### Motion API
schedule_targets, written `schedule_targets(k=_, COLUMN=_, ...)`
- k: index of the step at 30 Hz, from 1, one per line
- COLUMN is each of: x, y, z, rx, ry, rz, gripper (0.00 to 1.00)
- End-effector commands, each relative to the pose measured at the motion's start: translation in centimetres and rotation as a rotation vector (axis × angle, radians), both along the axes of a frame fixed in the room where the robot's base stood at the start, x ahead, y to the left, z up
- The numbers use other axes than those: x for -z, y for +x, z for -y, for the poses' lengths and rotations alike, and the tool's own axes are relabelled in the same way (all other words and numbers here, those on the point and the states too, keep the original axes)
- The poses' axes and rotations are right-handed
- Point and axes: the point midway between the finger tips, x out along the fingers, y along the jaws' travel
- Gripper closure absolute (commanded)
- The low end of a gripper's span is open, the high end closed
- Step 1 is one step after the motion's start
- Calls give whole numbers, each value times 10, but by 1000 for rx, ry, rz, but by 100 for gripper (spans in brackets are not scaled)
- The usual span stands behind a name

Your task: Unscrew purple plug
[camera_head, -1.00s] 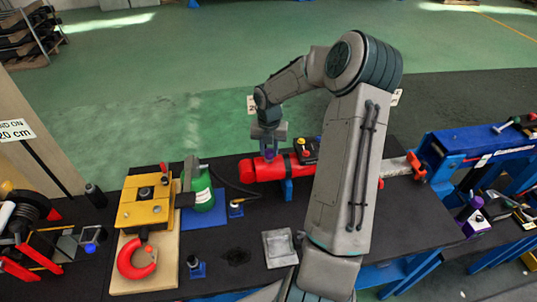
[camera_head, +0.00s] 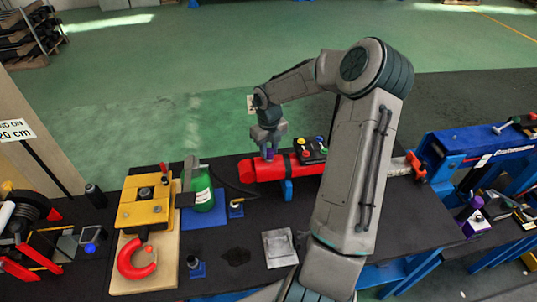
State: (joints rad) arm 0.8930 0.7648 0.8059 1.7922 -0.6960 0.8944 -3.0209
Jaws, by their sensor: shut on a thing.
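The purple plug (camera_head: 270,154) shows as a small patch of purple between my gripper's fingers, just above the red cylinder (camera_head: 262,170). My gripper (camera_head: 269,149) points down and is shut on the purple plug. The fingers hide most of the plug, so I cannot tell whether it still sits in the cylinder. The red cylinder lies on its side on the dark table, on a blue support (camera_head: 287,190).
A control box with coloured buttons (camera_head: 312,149) stands behind the cylinder. A green bottle (camera_head: 203,188) and a yellow block with a red hook (camera_head: 137,262) are to the left. A metal plate (camera_head: 279,247) lies in front. A blue machine (camera_head: 470,148) stands at right.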

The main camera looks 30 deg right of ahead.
Motion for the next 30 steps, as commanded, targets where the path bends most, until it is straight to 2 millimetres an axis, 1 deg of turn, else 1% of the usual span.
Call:
schedule_targets(k=12, x=1, y=0, z=-2, rx=-189, ry=7, rz=-2, gripper=100)
schedule_targets(k=23, x=-1, y=1, z=0, rx=-214, ry=-1, rz=3, gripper=100)
schedule_targets(k=24, x=-1, y=1, z=0, rx=-214, ry=-1, rz=3, gripper=64)
schedule_targets(k=26, x=-1, y=1, z=0, rx=-213, ry=-1, rz=2, gripper=47)
schedule_targets(k=30, x=-1, y=0, z=0, rx=-213, ry=-1, rz=2, gripper=47)
